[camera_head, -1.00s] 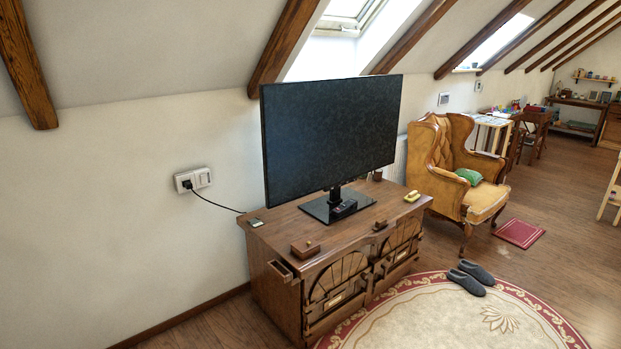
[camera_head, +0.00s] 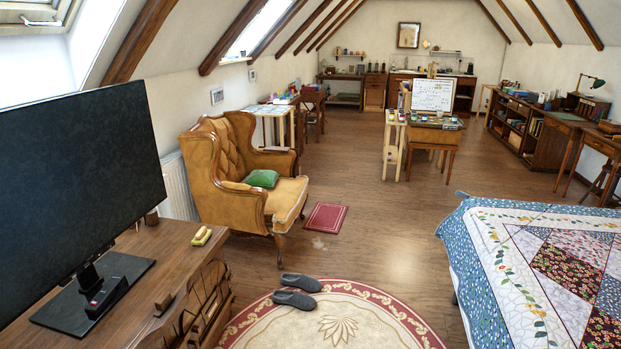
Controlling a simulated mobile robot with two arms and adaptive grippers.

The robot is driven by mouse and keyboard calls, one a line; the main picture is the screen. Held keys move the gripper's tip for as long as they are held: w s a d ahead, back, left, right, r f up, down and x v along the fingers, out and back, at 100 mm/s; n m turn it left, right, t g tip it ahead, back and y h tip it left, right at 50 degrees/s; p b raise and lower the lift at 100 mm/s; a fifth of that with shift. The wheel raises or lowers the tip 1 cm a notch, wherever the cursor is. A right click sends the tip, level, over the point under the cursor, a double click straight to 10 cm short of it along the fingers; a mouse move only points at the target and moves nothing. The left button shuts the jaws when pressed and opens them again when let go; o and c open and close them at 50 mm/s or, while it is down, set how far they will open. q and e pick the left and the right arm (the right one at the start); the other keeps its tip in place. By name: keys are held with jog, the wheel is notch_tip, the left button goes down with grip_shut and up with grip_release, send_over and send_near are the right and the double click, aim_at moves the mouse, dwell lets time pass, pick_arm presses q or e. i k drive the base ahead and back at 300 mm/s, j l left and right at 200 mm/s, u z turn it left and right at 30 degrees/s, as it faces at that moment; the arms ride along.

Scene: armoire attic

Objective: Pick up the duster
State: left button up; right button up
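I cannot make out a duster anywhere in the head view. A small yellow object (camera_head: 202,236) lies on the right end of the wooden TV stand (camera_head: 178,262); it is too small to tell what it is. A faint pale patch (camera_head: 318,243) shows on the wooden floor near the armchair. Neither of my grippers is in view.
A tan armchair (camera_head: 213,182) with a green cushion (camera_head: 262,179) stands by the left wall. Slippers (camera_head: 296,299) lie on the round rug (camera_head: 355,315). A quilted bed (camera_head: 545,260) fills the right. Open floor runs between them towards desks and shelves.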

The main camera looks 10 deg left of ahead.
aim_at(203, 234)
jog(key=i+u, duration=0.15)
jog(key=i, duration=0.3)
jog(key=i+l+u, duration=0.15)
jog(key=i, duration=0.35)
jog(key=i+l+u, duration=0.15)
jog(key=i, duration=0.3)
jog(key=i+l+u, duration=0.15)
jog(key=i+l, duration=0.15)
jog(key=i, duration=0.15)
